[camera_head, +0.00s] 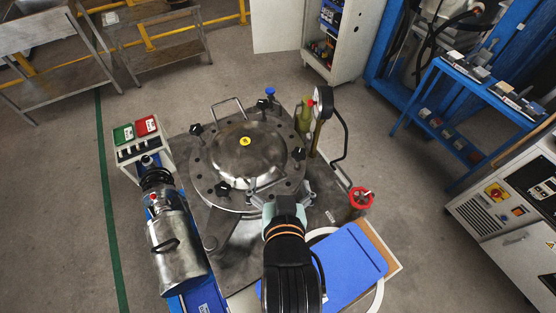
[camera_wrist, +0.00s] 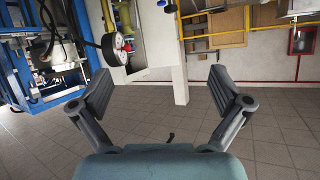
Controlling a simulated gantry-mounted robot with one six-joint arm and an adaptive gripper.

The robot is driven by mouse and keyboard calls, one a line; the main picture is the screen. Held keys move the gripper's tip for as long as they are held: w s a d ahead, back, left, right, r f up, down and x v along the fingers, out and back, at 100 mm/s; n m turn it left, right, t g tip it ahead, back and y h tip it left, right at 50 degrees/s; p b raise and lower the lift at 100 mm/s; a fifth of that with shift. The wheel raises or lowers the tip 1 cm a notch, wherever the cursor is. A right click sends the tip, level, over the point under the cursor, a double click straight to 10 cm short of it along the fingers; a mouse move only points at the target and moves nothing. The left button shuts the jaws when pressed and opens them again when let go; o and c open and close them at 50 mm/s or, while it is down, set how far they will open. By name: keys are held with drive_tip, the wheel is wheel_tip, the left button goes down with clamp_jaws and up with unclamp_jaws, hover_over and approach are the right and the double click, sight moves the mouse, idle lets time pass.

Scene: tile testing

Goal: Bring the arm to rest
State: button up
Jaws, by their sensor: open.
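My gripper (camera_wrist: 166,97) is open and empty in the wrist view, its two fingers spread wide with tiled floor and a wall behind them. In the head view my arm reaches up from the bottom middle. My gripper (camera_head: 283,190) there is partly hidden by the wrist, over or near the front rim of the round metal vessel (camera_head: 248,155). I cannot tell from this view whether it touches the rim. The vessel's domed lid is on, with a yellow sticker on top and dark knobs around its flange.
A pressure gauge (camera_head: 323,100) and red handwheel (camera_head: 361,198) stand right of the vessel. A blue panel (camera_head: 345,265) lies beside my arm. Open floor surrounds the rig.

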drive_tip(key=s+a+r+n+p, duration=0.1)
drive_tip(key=s+a+r+p, duration=0.15)
drive_tip(key=s+p, duration=0.2)
wheel_tip(320, 180, up, 34)
drive_tip(key=d+p, duration=0.1)
drive_tip(key=p, duration=3.2)
drive_tip(key=shift+s+r, duration=0.15)
drive_tip(key=shift+r, duration=0.1)
